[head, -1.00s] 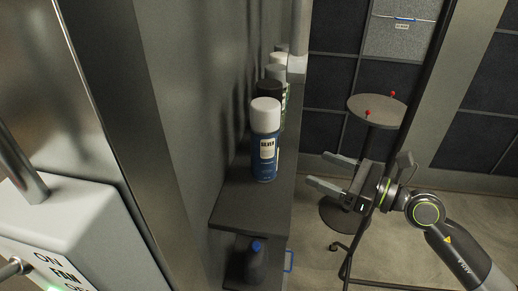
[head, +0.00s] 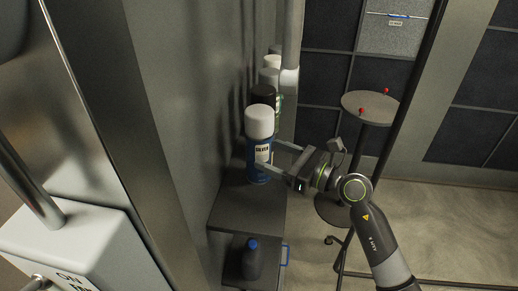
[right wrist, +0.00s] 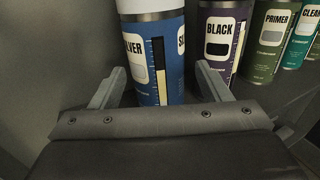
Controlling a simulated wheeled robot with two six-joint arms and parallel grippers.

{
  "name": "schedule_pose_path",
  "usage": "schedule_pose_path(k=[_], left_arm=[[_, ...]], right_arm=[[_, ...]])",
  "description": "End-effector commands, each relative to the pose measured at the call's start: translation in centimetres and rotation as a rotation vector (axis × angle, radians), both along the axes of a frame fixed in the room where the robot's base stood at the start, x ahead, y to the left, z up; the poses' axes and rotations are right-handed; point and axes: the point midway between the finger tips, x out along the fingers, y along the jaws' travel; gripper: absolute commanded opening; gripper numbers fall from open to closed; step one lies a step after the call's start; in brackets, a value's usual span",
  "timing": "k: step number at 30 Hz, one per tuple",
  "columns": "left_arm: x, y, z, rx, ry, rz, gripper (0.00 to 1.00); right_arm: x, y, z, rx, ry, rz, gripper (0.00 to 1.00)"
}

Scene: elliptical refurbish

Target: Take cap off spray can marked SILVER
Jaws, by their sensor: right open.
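The blue spray can marked SILVER (head: 259,153) stands upright on a dark shelf (head: 238,212), with its white cap (head: 259,121) on top. It also shows in the right wrist view (right wrist: 153,55), its top cut off by the frame. My right gripper (head: 270,154) is open, its fingers reaching around the can's body below the cap. In the right wrist view the open fingers (right wrist: 158,85) lie to either side of the can's lower part. I cannot tell whether they touch it. My left gripper is not in view.
Cans marked BLACK (right wrist: 218,45), PRIMER (right wrist: 272,40) and CLEAR (right wrist: 299,40) stand in a row beside it, the BLACK one close to a finger. A wall is left of the shelf. A dark bottle (head: 251,259) stands on a lower shelf. A round stool (head: 365,112) is at right.

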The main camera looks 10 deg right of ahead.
Motion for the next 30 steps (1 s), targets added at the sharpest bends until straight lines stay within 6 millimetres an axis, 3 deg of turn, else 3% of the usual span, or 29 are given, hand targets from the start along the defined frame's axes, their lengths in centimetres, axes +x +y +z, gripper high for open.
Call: schedule_pose_path(k=[8,18,27,30], left_arm=[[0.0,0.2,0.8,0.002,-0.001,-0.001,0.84],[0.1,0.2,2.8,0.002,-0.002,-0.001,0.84],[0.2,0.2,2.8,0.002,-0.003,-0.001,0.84],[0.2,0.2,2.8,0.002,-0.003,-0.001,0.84]], right_arm=[[1.1,1.2,0.1,0.003,0.001,0.001,0.7],[3.8,4.3,-0.1,0.003,0.001,0.001,0.7],[4.2,4.6,-0.3,-0.001,-0.001,0.0,0.7],[4.2,4.6,-0.3,0.0,0.0,0.0,0.6]])
